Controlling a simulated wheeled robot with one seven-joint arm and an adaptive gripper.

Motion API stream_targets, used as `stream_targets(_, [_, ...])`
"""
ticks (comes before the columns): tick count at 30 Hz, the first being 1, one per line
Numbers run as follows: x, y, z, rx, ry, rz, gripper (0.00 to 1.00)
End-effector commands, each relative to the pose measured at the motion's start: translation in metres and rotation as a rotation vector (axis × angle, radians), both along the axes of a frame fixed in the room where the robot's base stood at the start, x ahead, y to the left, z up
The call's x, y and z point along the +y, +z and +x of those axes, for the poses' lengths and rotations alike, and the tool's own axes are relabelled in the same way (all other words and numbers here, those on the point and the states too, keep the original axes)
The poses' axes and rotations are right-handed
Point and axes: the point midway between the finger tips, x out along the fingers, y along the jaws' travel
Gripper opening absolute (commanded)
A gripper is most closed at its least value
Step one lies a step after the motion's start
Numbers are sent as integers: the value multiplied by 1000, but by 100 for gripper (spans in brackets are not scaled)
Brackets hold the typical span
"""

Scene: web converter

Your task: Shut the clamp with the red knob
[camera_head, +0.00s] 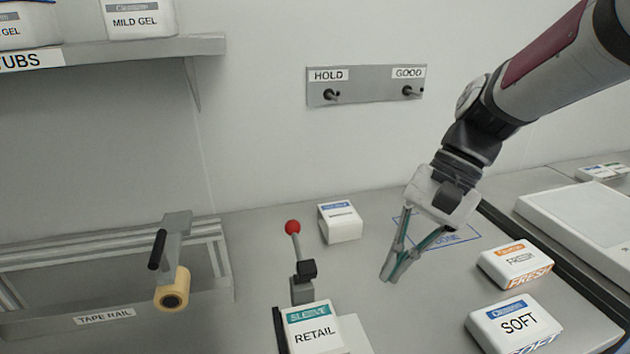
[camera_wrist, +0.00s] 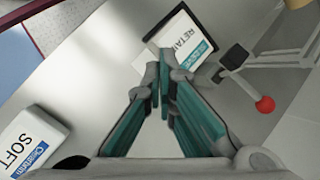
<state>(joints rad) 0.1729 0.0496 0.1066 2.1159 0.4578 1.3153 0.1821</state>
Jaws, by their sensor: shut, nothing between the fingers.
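The clamp (camera_head: 302,282) stands on the grey table with its lever upright and a red knob (camera_head: 292,227) at the top. A white pack labelled RETAIL (camera_head: 314,330) lies just in front of the clamp. In the wrist view the red knob (camera_wrist: 265,104) and the clamp's dark body (camera_wrist: 234,58) show at the right, and the RETAIL pack (camera_wrist: 180,42) at the top. My gripper (camera_head: 389,278) is shut and empty, pointing down to the right of the clamp and apart from it. In the wrist view its fingers (camera_wrist: 160,95) meet near the middle.
A white pack (camera_head: 340,222) stands behind the clamp. FRESH (camera_head: 516,264) and SOFT (camera_head: 514,324) packs lie at the right. A tape roll (camera_head: 172,290) hangs on the rail at left. A HOLD/GOOD peg board (camera_head: 366,86) is on the wall. The table between clamp and gripper is clear.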

Motion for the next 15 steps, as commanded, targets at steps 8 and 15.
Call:
stream_targets(8, [18, -27, 45, 206, -103, 166, 0])
stream_targets(15, [29, -51, 83, 373, -187, 316, 0])
